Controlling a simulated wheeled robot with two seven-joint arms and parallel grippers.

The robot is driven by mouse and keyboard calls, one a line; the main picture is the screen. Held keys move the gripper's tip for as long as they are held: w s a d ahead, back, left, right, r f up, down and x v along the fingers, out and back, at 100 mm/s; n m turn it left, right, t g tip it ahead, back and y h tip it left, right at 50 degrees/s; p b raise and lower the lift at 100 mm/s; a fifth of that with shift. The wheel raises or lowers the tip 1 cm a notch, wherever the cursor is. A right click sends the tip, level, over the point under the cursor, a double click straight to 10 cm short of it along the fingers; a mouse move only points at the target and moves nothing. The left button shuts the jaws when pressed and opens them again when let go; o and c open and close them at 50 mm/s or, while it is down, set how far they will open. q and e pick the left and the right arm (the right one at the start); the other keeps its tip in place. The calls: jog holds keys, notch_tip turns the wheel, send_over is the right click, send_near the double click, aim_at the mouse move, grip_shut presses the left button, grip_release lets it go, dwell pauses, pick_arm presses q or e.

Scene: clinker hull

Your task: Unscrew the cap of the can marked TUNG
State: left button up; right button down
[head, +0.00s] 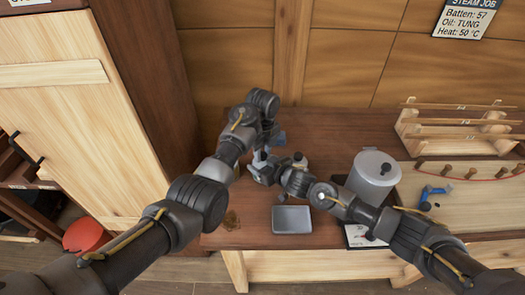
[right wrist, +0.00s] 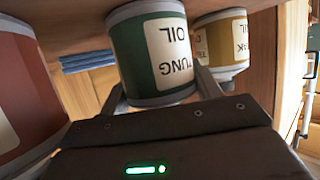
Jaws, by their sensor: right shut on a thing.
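The can marked TUNG OIL (right wrist: 155,55) is dark green with a pale label, and shows upside down in the right wrist view. My right gripper (right wrist: 160,92) has a finger on each side of it and is shut on it. The can's cap does not show in that view. In the head view my right gripper (head: 258,172) is at the back left of the bench, and the can is mostly hidden by my arms. My left gripper (head: 262,152) points down close above the right one. Its fingers are too small and covered to tell open from shut.
A red-brown can (right wrist: 18,85) and a yellow can (right wrist: 222,45) stand either side of the green one. A grey tray (head: 292,220) lies on the bench (head: 330,130) in front. A grey pot (head: 373,178) and a wooden rack (head: 460,130) stand right. A sign (head: 465,18) reads Oil: TUNG.

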pick_arm(q)
jog(key=c, duration=0.6)
jog(key=n, duration=0.6)
jog(key=shift+c, duration=0.2)
jog(key=n, duration=0.7)
jog(key=shift+r+n, duration=0.1)
jog(key=shift+n, duration=0.2)
jog(key=shift+d+r, duration=0.1)
jog(key=shift+r, duration=1)
jog(key=shift+r, duration=0.1)
